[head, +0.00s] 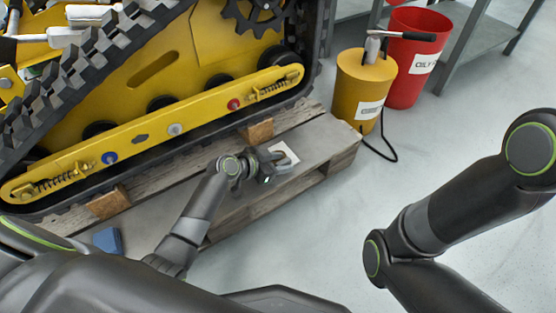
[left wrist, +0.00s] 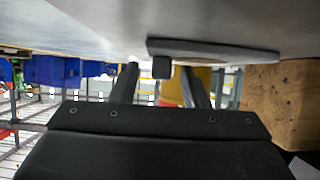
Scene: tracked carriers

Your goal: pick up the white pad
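The white pad (head: 289,151) lies flat on the grey top of the pallet, in front of the yellow tracked carrier. My left gripper (head: 275,164) is low over the pallet at the pad's near side and hides part of it. In the left wrist view, which is upside down, the pad looks like a thin grey slab (left wrist: 225,49) against the surface. The two fingers of my left gripper (left wrist: 160,86) stand apart there, with a small dark block (left wrist: 161,67) showing between them. I cannot tell whether the fingers touch the pad. My right gripper is out of view.
The tracked carrier (head: 175,110) rises close behind, resting on wooden blocks (head: 257,131). A yellow can (head: 361,88) with a black hose and a red bin (head: 410,75) stand beyond the pallet (head: 290,190). A blue object (head: 108,240) lies at its left. The floor at right is clear.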

